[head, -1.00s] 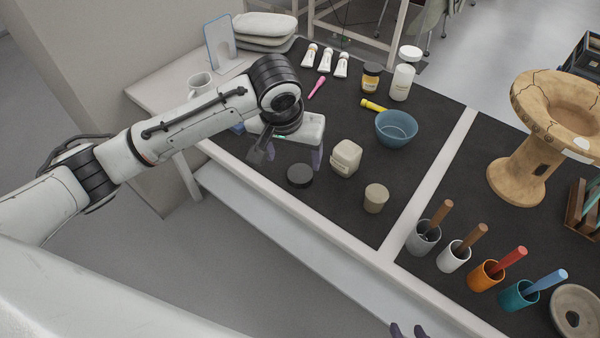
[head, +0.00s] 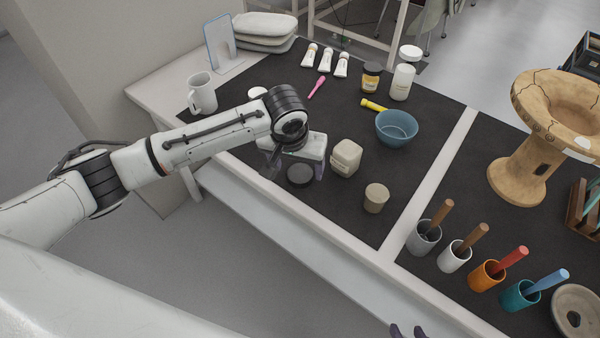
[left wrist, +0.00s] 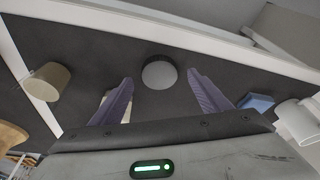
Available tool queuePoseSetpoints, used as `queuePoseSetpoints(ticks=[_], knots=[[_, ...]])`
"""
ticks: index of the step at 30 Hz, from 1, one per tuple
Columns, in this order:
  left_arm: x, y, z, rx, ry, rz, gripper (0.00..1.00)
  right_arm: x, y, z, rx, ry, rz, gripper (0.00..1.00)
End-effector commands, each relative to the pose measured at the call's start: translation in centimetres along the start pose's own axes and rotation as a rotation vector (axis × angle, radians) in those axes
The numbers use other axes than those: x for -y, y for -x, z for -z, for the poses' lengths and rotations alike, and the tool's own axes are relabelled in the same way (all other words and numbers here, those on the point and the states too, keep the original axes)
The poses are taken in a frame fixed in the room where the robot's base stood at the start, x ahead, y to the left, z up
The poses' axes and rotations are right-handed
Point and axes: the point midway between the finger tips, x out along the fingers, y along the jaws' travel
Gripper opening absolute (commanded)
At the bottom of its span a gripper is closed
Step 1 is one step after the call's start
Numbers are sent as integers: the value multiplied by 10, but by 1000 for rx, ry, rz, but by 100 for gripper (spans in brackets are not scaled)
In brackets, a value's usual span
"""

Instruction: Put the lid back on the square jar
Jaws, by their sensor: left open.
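The square jar (head: 346,158), cream with rounded edges, stands upright on the dark mat, right of my left gripper. A round dark lid (head: 300,175) lies flat on the mat, left of the jar and apart from it. My left gripper (head: 294,168) is open and empty above the lid. In the left wrist view the lid (left wrist: 159,73) shows between and beyond the open fingertips (left wrist: 160,80), not gripped. Only the purple fingertips of my right gripper (head: 408,331) show at the bottom edge of the head view; their opening is unclear.
A beige cylinder (head: 376,198) stands in front of the jar, and a blue bowl (head: 396,128) behind it to the right. A white mug (head: 202,94) stands at the left. Several tool cups and a clay vessel (head: 525,150) stand farther right. Mat around the cylinder is clear.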

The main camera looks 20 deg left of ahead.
Motion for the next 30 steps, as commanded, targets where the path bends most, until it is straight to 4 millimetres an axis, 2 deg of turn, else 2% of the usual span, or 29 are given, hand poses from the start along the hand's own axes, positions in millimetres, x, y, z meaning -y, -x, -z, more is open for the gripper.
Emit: queuePoseSetpoints(ticks=[3, 6, 17, 18, 20, 25, 30], knots=[[-1, -19, 1, 1, 1, 1, 70, 0, -1, -1, 0, 0, 0, 34], [-1, -28, 1, 0, 0, 1, 70, 0, -1, -1, -1, 0, 0, 34], [-1, -30, 2, -1, -1, 0, 70, -1, -1, -1, -2, 0, -1, 34], [-1, -30, 2, -1, -1, 0, 68, -1, -1, 0, -2, 0, -1, 34], [-1, -30, 2, -1, -1, 0, 58, -1, -1, 0, -2, 0, -1, 34], [-1, -30, 2, -1, -1, 0, 30, -1, -1, 0, -2, 0, -1, 34], [-1, -30, 2, -1, -1, 0, 29, -1, -1, 0, -2, 0, -1, 34]])
